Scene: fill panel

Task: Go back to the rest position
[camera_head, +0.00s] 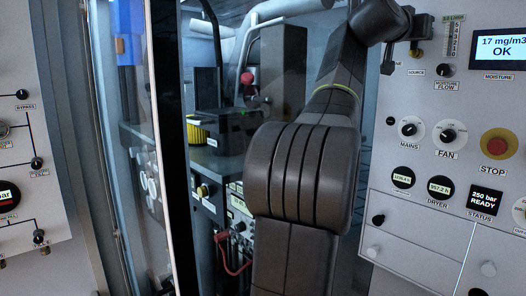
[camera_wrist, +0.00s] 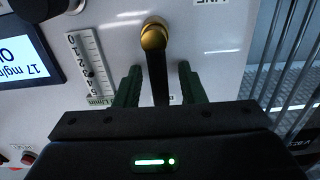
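In the wrist view my gripper (camera_wrist: 159,75) has two dark green fingers spread apart. A black lever with a rounded brass end (camera_wrist: 153,36) stands between them, in front of the pale panel. Gaps show on both sides of the lever, so the fingers do not appear to grip it. The lever's lower end is hidden behind my gripper body. In the head view my arm rises through the middle and bends right at the top edge. My gripper's fingers cannot be made out there.
The right panel (camera_head: 400,225) carries a moisture display (camera_head: 499,48), a fan knob (camera_head: 449,135) and a red stop button (camera_head: 497,145). A flow scale (camera_wrist: 88,68) is beside my gripper. A glass door edge (camera_head: 168,130) and a left panel (camera_head: 70,190) stand left of my arm.

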